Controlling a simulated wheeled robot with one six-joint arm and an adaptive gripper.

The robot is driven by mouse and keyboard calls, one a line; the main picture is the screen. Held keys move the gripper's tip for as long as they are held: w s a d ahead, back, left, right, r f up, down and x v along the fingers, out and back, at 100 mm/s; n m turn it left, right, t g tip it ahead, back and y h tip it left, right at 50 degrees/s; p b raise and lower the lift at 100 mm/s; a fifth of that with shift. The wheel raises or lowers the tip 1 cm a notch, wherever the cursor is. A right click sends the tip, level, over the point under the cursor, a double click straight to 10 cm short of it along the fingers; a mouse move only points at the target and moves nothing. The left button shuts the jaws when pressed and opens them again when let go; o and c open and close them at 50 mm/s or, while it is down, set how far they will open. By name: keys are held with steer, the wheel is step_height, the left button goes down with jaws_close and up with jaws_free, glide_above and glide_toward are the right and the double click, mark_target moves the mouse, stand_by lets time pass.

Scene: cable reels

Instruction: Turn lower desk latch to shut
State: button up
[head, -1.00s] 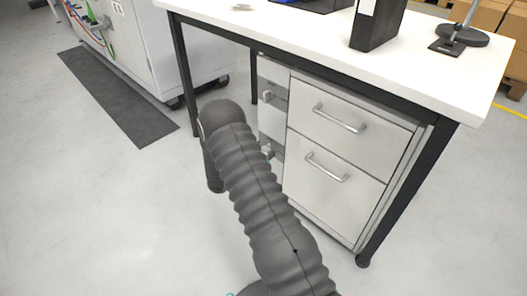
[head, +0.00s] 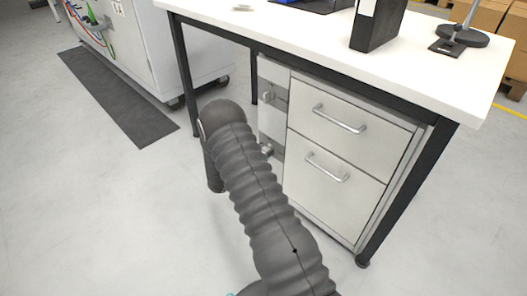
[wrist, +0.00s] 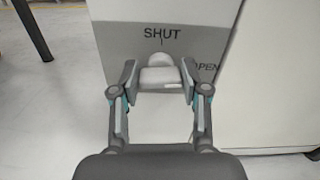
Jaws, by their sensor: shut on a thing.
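In the wrist view, the lower desk latch (wrist: 158,74) is a light grey knob on a grey plate (wrist: 105,40). The word SHUT and a short mark stand straight above it, and OPEN stands to its right, partly covered by a finger. My gripper (wrist: 159,71) has one finger on each side of the knob and is shut on it. The knob's narrow upper part points up toward SHUT. In the head view, the lower latch (head: 267,150) shows on the side of the drawer unit, just right of my arm. My gripper is hidden there behind my arm.
The upper latch (head: 267,97) sits above on the same side. The drawer unit (head: 333,205) stands under the white desk (head: 420,62), with dark legs close by. A wheeled cabinet (head: 150,50) and dark mat (head: 117,100) lie left. The floor between is clear.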

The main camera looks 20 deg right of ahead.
steer(key=n, duration=0.4)
steer(key=shift+p, duration=0.4)
steer(key=shift+w+f+n+p, duration=0.1)
steer(key=shift+n+p, duration=0.55)
steer(key=shift+n, duration=2.55)
steer(key=shift+w+f+n+p, duration=0.1)
steer(key=shift+n+p, duration=0.55)
steer(key=shift+n, duration=2.55)
steer(key=o, duration=1.1)
steer(key=shift+o, duration=0.2)
steer(key=shift+a, duration=0.15)
